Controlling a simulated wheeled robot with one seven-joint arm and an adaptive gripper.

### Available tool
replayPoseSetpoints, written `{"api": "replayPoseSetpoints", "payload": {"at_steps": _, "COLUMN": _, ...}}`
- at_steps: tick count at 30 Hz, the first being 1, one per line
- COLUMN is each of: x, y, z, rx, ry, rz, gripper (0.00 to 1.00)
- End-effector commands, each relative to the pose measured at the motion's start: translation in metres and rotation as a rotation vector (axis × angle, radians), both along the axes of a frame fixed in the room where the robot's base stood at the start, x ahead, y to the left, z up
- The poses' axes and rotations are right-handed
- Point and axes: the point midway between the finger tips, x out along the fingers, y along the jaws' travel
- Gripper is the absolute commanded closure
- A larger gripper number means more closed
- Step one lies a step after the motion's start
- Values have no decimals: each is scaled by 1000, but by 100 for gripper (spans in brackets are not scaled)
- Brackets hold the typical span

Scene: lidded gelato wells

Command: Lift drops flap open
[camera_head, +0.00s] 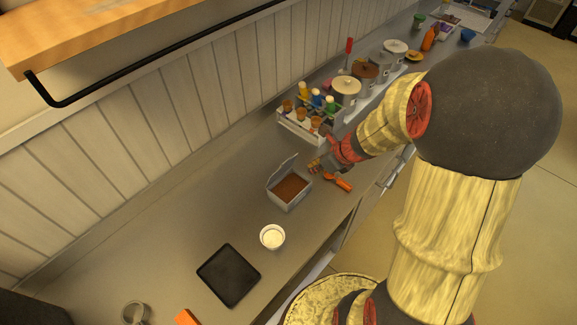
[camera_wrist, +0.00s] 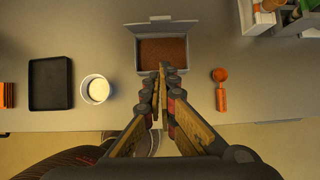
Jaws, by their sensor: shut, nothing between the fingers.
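The drops box is a grey open-topped box (camera_head: 291,205) with brown contents (camera_head: 290,188), on the counter in the head view. Its grey flap (camera_head: 283,168) stands raised along the back edge, and the brown drops are uncovered. In the wrist view the box (camera_wrist: 138,52) is ahead of my gripper, with its flap (camera_wrist: 155,27) at the far side. My gripper (camera_wrist: 160,72) is shut and empty, its fingertips over the near edge of the box. In the head view my gripper (camera_head: 316,165) is right of the box; whether it touches the box is unclear.
An orange scoop (camera_head: 338,182) lies right of the box. A white cup (camera_head: 272,237) and black tray (camera_head: 228,275) stand to its left. A bottle rack (camera_head: 305,125) and lidded wells (camera_head: 347,88) are further back along the wall. Bare counter lies around the box.

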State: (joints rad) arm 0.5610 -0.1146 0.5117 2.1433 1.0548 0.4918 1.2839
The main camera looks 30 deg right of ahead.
Motion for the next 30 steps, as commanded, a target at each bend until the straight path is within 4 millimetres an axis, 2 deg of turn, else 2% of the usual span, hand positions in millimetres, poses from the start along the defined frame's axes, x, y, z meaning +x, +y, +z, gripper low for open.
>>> {"api": "replayPoseSetpoints", "payload": {"at_steps": 5, "x": 6, "y": 5, "z": -12, "rx": 5, "ry": 1, "rz": 11, "gripper": 100}}
{"api": "replayPoseSetpoints", "payload": {"at_steps": 19, "x": 49, "y": 21, "z": -88, "rx": 3, "ry": 0, "rz": 10, "gripper": 100}}
{"api": "replayPoseSetpoints", "payload": {"at_steps": 24, "x": 71, "y": 30, "z": -76, "rx": 2, "ry": -3, "rz": 11, "gripper": 100}}
{"api": "replayPoseSetpoints", "payload": {"at_steps": 30, "x": 83, "y": 34, "z": -73, "rx": 3, "ry": -2, "rz": 9, "gripper": 100}}
